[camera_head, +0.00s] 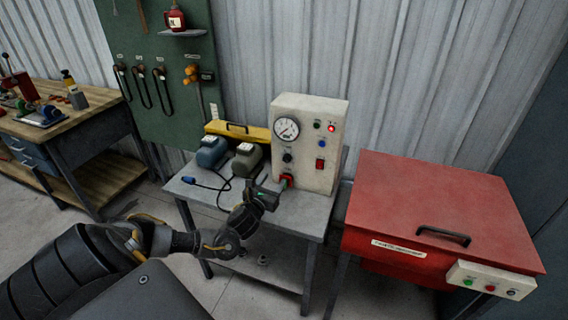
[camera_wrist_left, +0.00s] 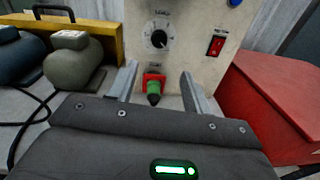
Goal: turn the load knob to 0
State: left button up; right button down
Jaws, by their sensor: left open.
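The load knob (camera_wrist_left: 158,39) is a black round knob on a white dial with marks, on the beige control box (camera_head: 311,137). In the head view the knob (camera_head: 287,157) sits below the round gauge. Its pointer setting is too small to read. My left gripper (camera_wrist_left: 160,84) is open, its two fingers pointing at the box below the knob, not touching the knob. Between the fingers shows a red socket with a green and black plug (camera_wrist_left: 153,91). In the head view my left gripper (camera_head: 279,190) is in front of the box's lower part. My right gripper is out of view.
The box stands on a grey table (camera_head: 302,213) with two motor-like units (camera_head: 212,151) and a yellow case (camera_head: 238,131) at its left. Black cable lies on the table. A red switch (camera_wrist_left: 216,45) is right of the knob. A red cabinet (camera_head: 440,205) stands at the right.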

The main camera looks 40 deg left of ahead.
aim_at(286, 160)
pick_arm(q)
jog(key=x, duration=0.6)
jog(key=p+x, duration=0.1)
jog(key=x, duration=0.3)
jog(key=shift+s+a+r, duration=0.1)
jog(key=shift+a+r, duration=0.05)
jog(key=shift+r, duration=0.2)
jog(key=shift+w+a, duration=0.15)
jog(key=shift+w, duration=0.35)
jog(key=shift+c, duration=0.3)
jog(key=c, duration=0.9)
